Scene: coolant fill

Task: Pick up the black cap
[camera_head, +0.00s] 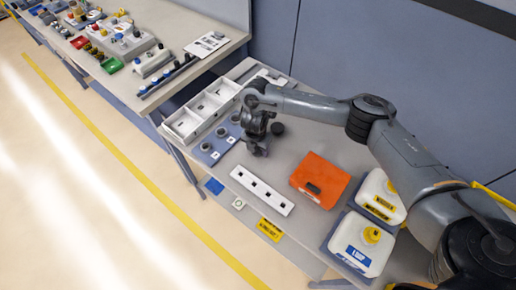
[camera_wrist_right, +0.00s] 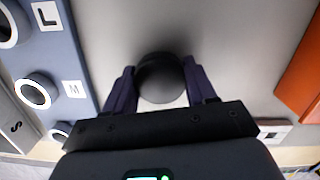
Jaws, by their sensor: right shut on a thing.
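The black cap (camera_wrist_right: 158,74) is round and dark. In the wrist view it sits between the two fingers of my right gripper (camera_wrist_right: 160,88), which touch or nearly touch it from both sides. In the head view my right gripper (camera_head: 260,151) points down above the grey table, between the blue board and the orange box. There I cannot make out the cap at the fingertips, and I cannot tell its height over the table. My left gripper is not in view.
A blue board (camera_head: 214,147) with grey rings lies left of the gripper. A white strip (camera_head: 262,191) lies in front, an orange box (camera_head: 320,180) to the right. White jugs (camera_head: 362,245) stand at the near right. A white compartment tray (camera_head: 183,127) is at the left.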

